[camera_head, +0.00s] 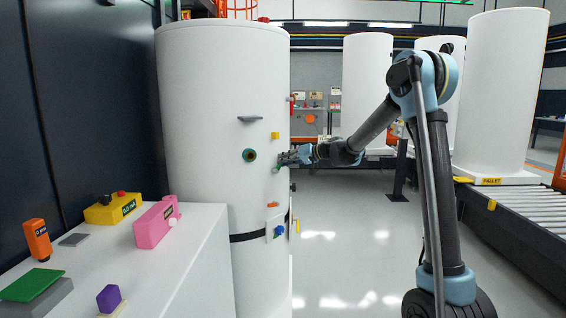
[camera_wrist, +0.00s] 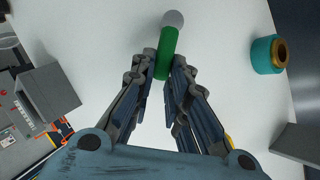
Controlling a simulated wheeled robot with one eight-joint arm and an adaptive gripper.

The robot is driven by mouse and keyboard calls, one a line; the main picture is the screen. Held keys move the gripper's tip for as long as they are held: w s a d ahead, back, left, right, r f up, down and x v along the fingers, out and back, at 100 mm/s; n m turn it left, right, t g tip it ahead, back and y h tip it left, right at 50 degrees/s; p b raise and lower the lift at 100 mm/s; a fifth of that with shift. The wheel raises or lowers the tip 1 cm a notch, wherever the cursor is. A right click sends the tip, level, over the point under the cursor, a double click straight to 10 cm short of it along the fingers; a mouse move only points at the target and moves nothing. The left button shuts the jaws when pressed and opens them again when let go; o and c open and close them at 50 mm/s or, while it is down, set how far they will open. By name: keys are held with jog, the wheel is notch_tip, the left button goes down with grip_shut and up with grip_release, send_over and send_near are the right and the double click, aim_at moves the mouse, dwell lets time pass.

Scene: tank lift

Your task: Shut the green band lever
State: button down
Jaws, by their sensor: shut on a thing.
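The green lever (camera_wrist: 166,52) has a grey ball tip and shows in the wrist view between my gripper's fingertips. My gripper (camera_wrist: 164,70) is shut on it, with one finger on each side. In the head view my gripper (camera_head: 282,161) is at the right side of the tall white tank (camera_head: 205,100). The lever is mostly hidden there behind the fingers. A dark band (camera_head: 246,237) runs around the tank lower down.
A teal port with a brass ring (camera_head: 249,155) is on the tank, left of my gripper. A yellow block (camera_head: 275,135) and an orange piece (camera_head: 273,205) are above and below. A white bench (camera_head: 160,265) stands front left. Open floor lies right of the tank.

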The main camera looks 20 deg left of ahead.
jog(key=shift+w+d+f+m+g+y, duration=0.25)
jog(key=shift+w+f+m+y, duration=0.25)
jog(key=shift+m, duration=0.5)
jog(key=shift+w+d+f+m+g+y, duration=0.15)
jog(key=shift+w+f+m+g+y, duration=0.15)
jog(key=shift+f+m+y, duration=0.5)
jog(key=shift+w+d+f+m+g+y, duration=0.25)
jog(key=shift+w+f+m, duration=0.15)
jog(key=shift+m, duration=0.8)
jog(key=shift+f, duration=0.1)
jog(key=c, duration=1.6)
grip_release()
jog(key=shift+o, duration=0.2)
jog(key=shift+s, duration=0.1)
jog(key=d, duration=1.1)
jog(key=shift+s+d+r, duration=0.4)
jog(key=shift+s+r, duration=0.05)
